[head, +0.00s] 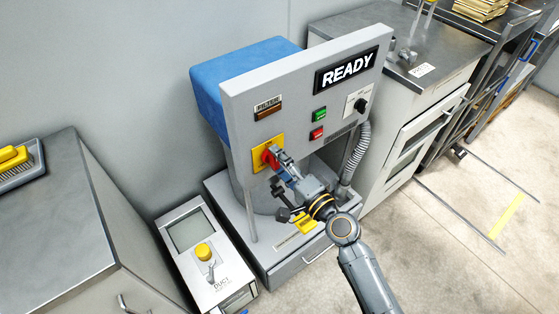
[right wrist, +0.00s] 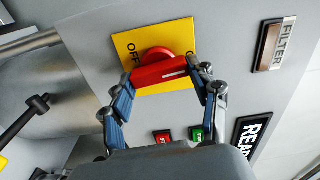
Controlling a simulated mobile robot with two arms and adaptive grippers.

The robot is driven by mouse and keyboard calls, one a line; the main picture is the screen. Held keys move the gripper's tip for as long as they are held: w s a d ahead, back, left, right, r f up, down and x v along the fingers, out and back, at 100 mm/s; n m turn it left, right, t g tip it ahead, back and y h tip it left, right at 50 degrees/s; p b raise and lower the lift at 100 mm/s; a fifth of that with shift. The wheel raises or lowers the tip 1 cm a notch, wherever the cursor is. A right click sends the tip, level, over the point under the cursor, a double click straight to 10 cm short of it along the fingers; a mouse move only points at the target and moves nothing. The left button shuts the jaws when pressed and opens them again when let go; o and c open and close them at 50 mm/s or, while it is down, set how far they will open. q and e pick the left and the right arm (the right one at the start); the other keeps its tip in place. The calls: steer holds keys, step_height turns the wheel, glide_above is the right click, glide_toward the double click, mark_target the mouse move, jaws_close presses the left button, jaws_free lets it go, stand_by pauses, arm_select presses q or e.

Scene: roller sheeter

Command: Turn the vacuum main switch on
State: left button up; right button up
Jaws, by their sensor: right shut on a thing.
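The vacuum main switch is a red rotary handle (right wrist: 160,72) on a square yellow plate (right wrist: 178,33). In the head view the yellow plate (head: 262,143) sits at the lower left of the grey control panel. My right gripper (head: 271,158) reaches it from the front. In the right wrist view my right gripper (right wrist: 162,78) is shut on the red handle, one finger at each end. A white stripe on the handle lies toward its right end. "OFF" shows at the plate's left; the label at the right is mostly hidden by a finger. My left gripper is not in view.
The panel also carries a READY display (head: 347,69), a green button (head: 320,114), a red button (head: 317,133), a black knob (head: 361,105) and a FILTER indicator (head: 268,112). A unit with a yellow knob (head: 204,252) stands at lower left. Floor is clear at right.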

steer(key=shift+m, duration=0.6)
steer(key=o, duration=1.1)
steer(key=shift+o, duration=0.2)
steer(key=v, duration=1.2)
